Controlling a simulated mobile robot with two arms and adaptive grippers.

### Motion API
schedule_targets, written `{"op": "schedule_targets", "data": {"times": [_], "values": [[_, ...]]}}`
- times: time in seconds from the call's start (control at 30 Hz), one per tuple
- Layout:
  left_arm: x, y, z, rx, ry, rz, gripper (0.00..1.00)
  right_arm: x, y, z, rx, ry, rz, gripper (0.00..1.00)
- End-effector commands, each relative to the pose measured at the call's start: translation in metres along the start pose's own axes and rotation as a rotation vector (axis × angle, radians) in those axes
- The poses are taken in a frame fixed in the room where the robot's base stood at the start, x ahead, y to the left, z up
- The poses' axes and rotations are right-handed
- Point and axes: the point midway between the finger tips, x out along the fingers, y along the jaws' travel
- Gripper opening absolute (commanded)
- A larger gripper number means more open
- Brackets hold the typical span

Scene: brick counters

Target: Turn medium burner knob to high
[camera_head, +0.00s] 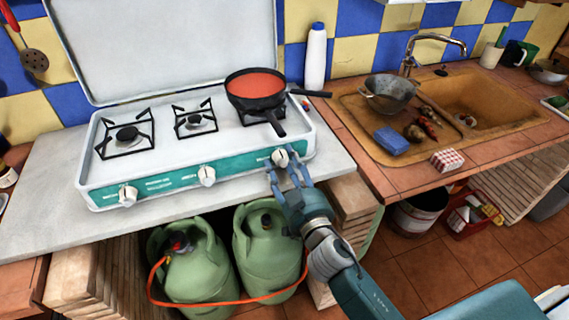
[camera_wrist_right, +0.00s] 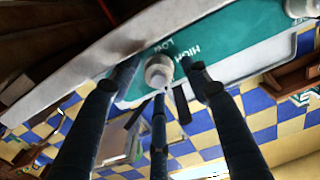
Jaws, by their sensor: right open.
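A white stove with a teal front panel (camera_head: 240,168) has three white knobs: left knob (camera_head: 128,196), middle knob (camera_head: 206,176) and right knob (camera_head: 280,157). My right gripper (camera_head: 283,174) is open at the right knob, with its fingers pointing up at it. In the right wrist view the knob (camera_wrist_right: 158,71) lies between the spread dark fingers, near their tips; contact cannot be told. "HIGH" and "LOW" are printed beside it on the panel. Which knob is the medium one is not readable. My left gripper is out of view.
A pan of red sauce (camera_head: 256,88) sits on the right burner, its handle reaching toward the front. The left and middle burners are empty. A white bottle (camera_head: 316,58) stands behind. Green gas cylinders (camera_head: 268,250) stand under the counter.

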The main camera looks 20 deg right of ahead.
Motion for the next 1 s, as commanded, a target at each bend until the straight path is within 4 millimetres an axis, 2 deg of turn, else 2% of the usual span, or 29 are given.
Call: {"op": "schedule_targets", "data": {"times": [0.03, 0.2, 0.27, 1.0], "values": [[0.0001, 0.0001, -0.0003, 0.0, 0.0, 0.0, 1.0, -0.0001, 0.0, 0.0, 0.0, 0.0, 0.0, 0.47], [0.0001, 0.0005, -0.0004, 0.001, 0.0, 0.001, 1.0, -0.0003, 0.0, -0.0002, 0.0, 0.0, 0.0, 0.13], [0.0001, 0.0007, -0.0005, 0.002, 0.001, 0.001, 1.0, -0.0003, -0.0001, -0.0005, 0.0, 0.001, -0.001, 0.03], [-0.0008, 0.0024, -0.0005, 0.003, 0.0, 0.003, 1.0, 0.0003, -0.0006, -0.0043, -0.088, 0.008, -0.001, 0.02]]}}
